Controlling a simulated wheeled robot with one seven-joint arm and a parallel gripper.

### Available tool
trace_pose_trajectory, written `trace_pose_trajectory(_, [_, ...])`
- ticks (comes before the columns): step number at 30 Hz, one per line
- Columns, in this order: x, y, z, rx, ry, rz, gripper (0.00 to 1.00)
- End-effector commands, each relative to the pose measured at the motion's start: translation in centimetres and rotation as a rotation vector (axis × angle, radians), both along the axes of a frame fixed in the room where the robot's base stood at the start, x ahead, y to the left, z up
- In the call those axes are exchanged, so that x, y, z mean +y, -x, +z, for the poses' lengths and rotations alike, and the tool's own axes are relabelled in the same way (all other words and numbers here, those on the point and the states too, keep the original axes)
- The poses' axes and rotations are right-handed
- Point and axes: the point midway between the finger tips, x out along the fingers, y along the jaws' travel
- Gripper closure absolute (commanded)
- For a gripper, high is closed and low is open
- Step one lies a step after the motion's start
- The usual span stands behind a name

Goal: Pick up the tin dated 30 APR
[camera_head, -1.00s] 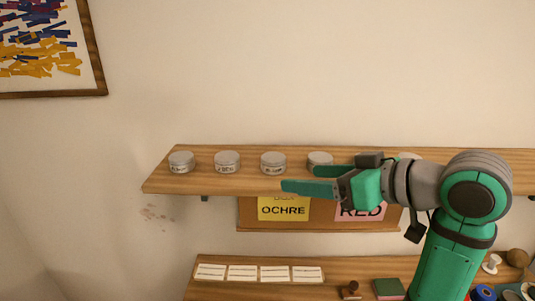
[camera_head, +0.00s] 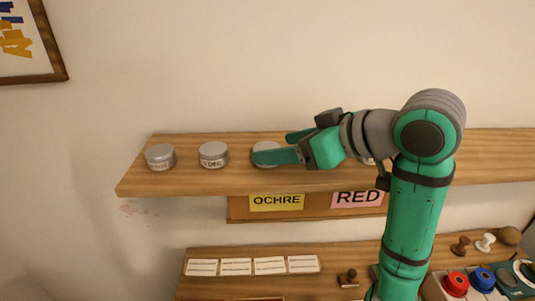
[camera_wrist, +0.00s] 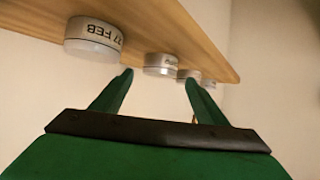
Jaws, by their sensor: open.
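Several round silver-grey tins with white date labels stand on the upper wooden shelf. In the head view, the leftmost tin (camera_head: 160,157) has an unreadable date and the second tin (camera_head: 213,154) reads DEC. A third tin (camera_head: 262,146) is partly covered by my gripper (camera_head: 279,146), which is open and points left at tin height. In the wrist view, a tin marked 27 FEB (camera_wrist: 94,35) appears upside down, left of my open fingers (camera_wrist: 159,77). Smaller tins (camera_wrist: 162,65) lie farther along, their dates illegible. I cannot tell which tin reads 30 APR.
The upper shelf (camera_head: 140,182) carries OCHRE (camera_head: 276,202) and RED (camera_head: 357,198) signs below it. My arm hides much of its right part. A lower bench holds white cards (camera_head: 236,267), a stamp (camera_head: 348,278), and red (camera_head: 456,283) and blue (camera_head: 482,278) round items.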

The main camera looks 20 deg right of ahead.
Motion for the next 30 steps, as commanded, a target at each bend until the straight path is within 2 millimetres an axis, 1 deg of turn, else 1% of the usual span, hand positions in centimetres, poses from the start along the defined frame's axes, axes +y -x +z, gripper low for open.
trace_pose_trajectory(5, [0.5,-1.0,-0.9,0.002,0.000,-0.002,0.33])
trace_pose_trajectory(12, [1.8,-3.4,-2.4,0.002,-0.001,-0.003,0.33])
trace_pose_trajectory(15, [2.0,-3.7,-2.6,0.000,0.000,-0.004,0.33])
trace_pose_trajectory(20, [2.0,-3.7,-2.6,0.000,0.000,-0.004,0.33])
trace_pose_trajectory(21, [2.0,-3.7,-2.6,0.000,0.000,-0.004,0.42])
trace_pose_trajectory(23, [2.0,-3.7,-2.6,0.000,0.000,-0.004,0.57])
trace_pose_trajectory(24, [2.0,-3.7,-2.6,0.000,0.000,-0.004,0.66])
trace_pose_trajectory(25, [2.0,-3.7,-2.6,0.000,0.000,-0.004,0.73])
trace_pose_trajectory(26, [2.0,-3.7,-2.6,0.000,0.000,-0.004,0.78])
trace_pose_trajectory(30, [2.0,-3.7,-2.5,0.000,0.000,-0.004,0.78])
